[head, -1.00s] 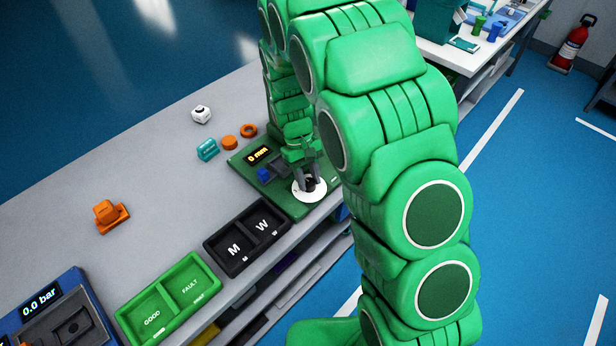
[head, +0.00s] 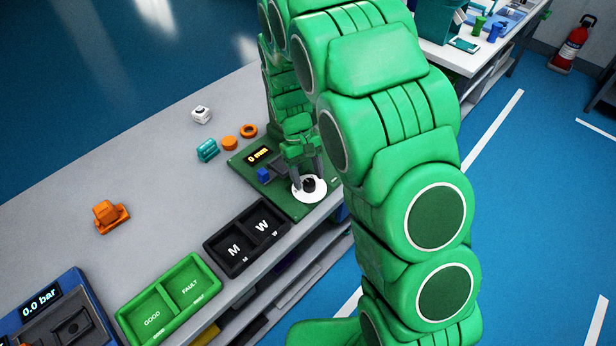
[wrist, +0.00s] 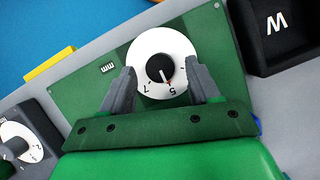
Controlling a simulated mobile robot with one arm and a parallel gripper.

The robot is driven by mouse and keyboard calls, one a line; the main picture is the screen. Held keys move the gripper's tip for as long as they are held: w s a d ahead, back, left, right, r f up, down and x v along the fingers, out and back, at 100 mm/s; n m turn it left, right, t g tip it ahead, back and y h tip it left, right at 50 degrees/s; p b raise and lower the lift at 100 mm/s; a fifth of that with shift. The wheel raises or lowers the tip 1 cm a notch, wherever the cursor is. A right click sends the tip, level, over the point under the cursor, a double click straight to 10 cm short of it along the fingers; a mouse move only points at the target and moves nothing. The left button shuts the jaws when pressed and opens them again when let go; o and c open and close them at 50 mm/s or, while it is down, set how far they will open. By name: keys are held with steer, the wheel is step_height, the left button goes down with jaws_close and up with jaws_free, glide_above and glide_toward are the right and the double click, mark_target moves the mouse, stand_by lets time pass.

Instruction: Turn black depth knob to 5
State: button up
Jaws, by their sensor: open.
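The black depth knob (wrist: 160,68) sits at the middle of a white round dial (wrist: 141,50) on a green panel. The knob also shows in the head view (head: 308,185). The panel's display (head: 258,155) reads 0 mm. My gripper (wrist: 162,73) is open, with one finger on each side of the knob and a clear gap to it. In the head view my gripper (head: 307,178) is over the dial.
A black tray marked M and W (head: 247,237) and a green tray marked GOOD and FAULT (head: 168,299) stand near the panel. A blue unit showing 0.0 bar (head: 42,301) is at lower left. Orange and teal parts lie on the grey bench behind.

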steer(key=v, duration=0.6)
steer(key=shift+r, duration=0.25)
steer(key=shift+w+a, duration=0.1)
steer(key=s+d+r+m+t+y, duration=0.1)
steer(key=s+d+r+m, duration=0.2)
steer(key=s+d+r, duration=0.95)
steer(key=s+d+r+m, duration=0.1)
steer(key=s+r, duration=0.1)
steer(key=s, duration=0.8)
steer(key=s+d+r+m+t+y, duration=0.1)
steer(key=s+d+r+m, duration=0.1)
steer(key=s, duration=0.7)
steer(key=shift+s, duration=0.4)
steer(key=shift+o, duration=0.5)
stand_by(0.4)
